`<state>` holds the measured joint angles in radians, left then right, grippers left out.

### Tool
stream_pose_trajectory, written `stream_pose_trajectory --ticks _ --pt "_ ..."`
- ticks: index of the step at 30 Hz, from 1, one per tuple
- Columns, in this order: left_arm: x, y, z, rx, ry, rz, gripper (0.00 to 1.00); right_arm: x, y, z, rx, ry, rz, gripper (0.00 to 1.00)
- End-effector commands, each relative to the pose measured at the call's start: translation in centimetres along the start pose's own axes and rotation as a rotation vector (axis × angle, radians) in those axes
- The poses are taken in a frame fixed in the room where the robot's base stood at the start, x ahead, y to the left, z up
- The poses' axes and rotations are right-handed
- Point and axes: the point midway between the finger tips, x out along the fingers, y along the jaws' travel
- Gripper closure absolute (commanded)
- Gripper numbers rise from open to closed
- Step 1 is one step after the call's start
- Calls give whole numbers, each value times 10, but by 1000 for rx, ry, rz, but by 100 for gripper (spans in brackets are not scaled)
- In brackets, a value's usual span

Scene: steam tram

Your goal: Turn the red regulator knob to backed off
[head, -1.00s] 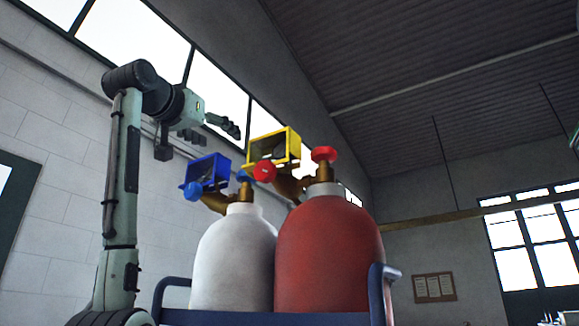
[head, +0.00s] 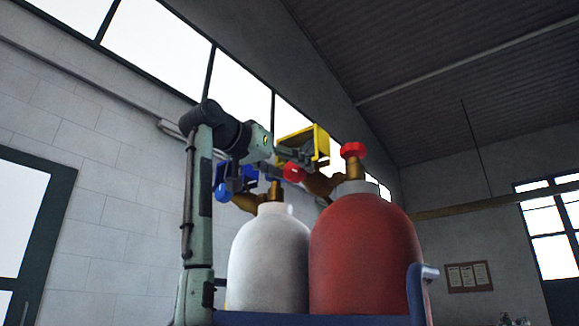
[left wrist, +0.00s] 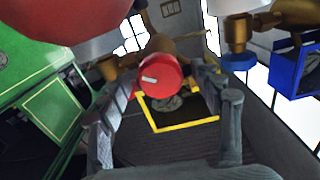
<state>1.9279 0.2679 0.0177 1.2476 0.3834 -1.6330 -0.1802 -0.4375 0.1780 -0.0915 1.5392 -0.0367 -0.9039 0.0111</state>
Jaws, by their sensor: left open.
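The red regulator knob (head: 293,172) sits at the front of the yellow-framed regulator (head: 316,140), beside the red cylinder's brass valve. In the left wrist view the knob (left wrist: 162,76) faces the camera, with a white mark on its face lying nearly level. My left gripper (head: 284,160) is open at the knob, and part of it covers the regulator in the head view. In the wrist view its fingers (left wrist: 166,84) stand on either side of the knob; I cannot tell whether they touch it. My right gripper is not in view.
The red cylinder (head: 365,250) and white cylinder (head: 268,260) stand in a blue-railed carrier (head: 418,292). A second red knob (head: 353,149) tops the red cylinder. The blue regulator (left wrist: 297,68) and blue knob (left wrist: 238,60) are close beside my gripper. A green body (left wrist: 45,105) fills the wrist view's left.

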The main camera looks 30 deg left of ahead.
Motion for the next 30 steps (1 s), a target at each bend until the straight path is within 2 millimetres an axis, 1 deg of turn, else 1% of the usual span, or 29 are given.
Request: stream_pose_trajectory --ticks 5,17,24,30 --pt "0 0 0 0 0 0 35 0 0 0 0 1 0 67" --pt "0 0 0 0 0 0 85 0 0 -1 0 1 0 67" --pt "0 0 0 -18 0 0 85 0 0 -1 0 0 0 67" --pt "0 0 0 -100 0 1 85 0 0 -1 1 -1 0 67"
